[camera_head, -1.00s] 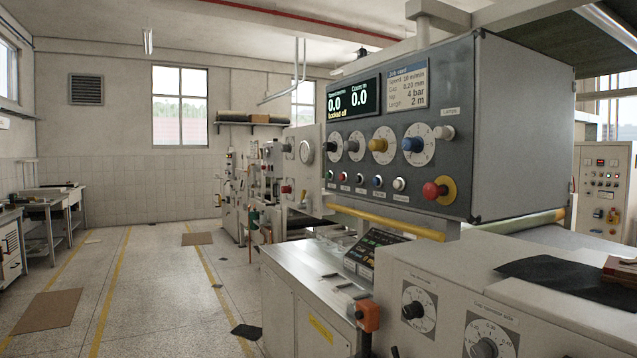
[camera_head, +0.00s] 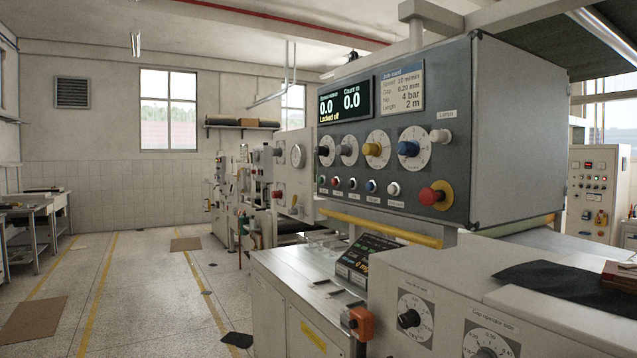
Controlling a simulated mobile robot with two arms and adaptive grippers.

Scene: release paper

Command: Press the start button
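A dark grey control panel (camera_head: 470,120) stands right of the middle in the head view. Its row of small push buttons runs along the lower left. A large red mushroom button (camera_head: 432,196) on a yellow plate sits at the lower right. Neither of my grippers is in view.
Black, yellow and blue knobs sit above the buttons. A yellow bar (camera_head: 380,228) runs below the panel. A light-coloured cabinet (camera_head: 430,300) with dials and an orange box (camera_head: 358,322) stand in front. Open floor (camera_head: 140,300) lies to the left.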

